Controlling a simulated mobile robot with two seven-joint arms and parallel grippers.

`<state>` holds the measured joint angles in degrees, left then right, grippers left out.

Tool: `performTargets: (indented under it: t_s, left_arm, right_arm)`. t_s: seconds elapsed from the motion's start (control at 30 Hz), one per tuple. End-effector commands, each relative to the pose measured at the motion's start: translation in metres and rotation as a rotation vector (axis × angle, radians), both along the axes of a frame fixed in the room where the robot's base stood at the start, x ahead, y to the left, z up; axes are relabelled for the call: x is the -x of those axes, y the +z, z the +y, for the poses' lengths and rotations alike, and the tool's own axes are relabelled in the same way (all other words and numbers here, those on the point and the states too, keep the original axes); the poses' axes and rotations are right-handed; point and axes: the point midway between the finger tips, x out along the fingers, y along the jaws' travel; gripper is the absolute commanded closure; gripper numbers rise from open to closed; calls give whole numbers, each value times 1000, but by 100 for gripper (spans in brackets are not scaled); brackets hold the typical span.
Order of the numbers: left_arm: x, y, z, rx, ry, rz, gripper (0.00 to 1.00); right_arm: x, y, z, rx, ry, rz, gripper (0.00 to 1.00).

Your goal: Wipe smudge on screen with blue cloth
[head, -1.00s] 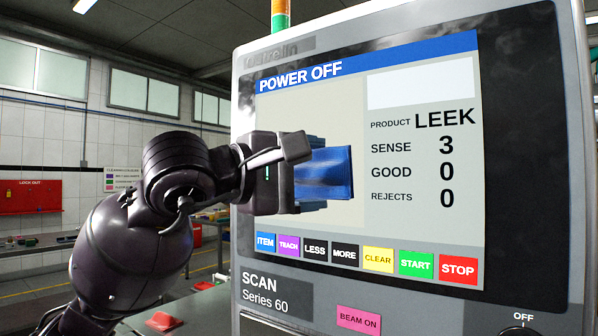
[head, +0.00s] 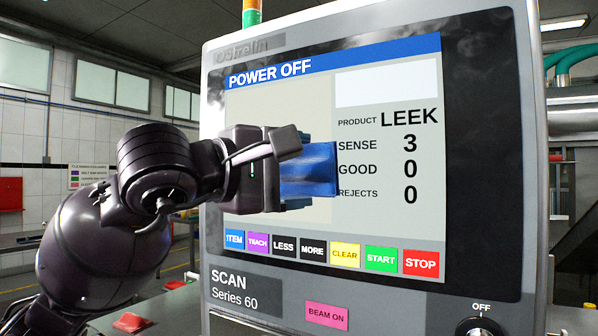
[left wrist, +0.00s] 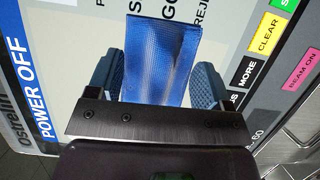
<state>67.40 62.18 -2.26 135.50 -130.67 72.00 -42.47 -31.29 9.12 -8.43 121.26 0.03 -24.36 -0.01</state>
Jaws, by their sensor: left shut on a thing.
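The screen (head: 290,105) reads POWER OFF and fills the upper part of a grey console. My left gripper (head: 300,172) is in front of the left-middle of the screen, shut on the blue cloth (head: 312,170). In the left wrist view the cloth (left wrist: 160,60) stands out between the two fingers, its far edge by the SENSE, GOOD and REJECTS lines. I cannot tell whether the cloth touches the screen. My right gripper is not in view.
A row of coloured on-screen buttons (head: 330,250) runs below the gripper. A pink BEAM ON label (head: 327,316) and an OFF knob (head: 480,328) are lower on the console. A red object (head: 132,322) lies at lower left. The screen's right side is unobstructed.

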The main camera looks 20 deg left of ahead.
Motion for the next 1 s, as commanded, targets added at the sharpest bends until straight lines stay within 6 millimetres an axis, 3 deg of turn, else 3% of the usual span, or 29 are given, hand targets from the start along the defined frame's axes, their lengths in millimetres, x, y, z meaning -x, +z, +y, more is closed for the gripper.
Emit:
performTargets:
  t_s: [0.2,0.57,1.0]
  left_arm:
    - [-5,-3,17,0,4,5,46]
    - [-6,-2,30,0,6,5,46]
    - [-7,-2,58,0,4,4,46]
  right_arm:
    - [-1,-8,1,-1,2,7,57]
    - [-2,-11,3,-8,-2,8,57]
    - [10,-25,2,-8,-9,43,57]
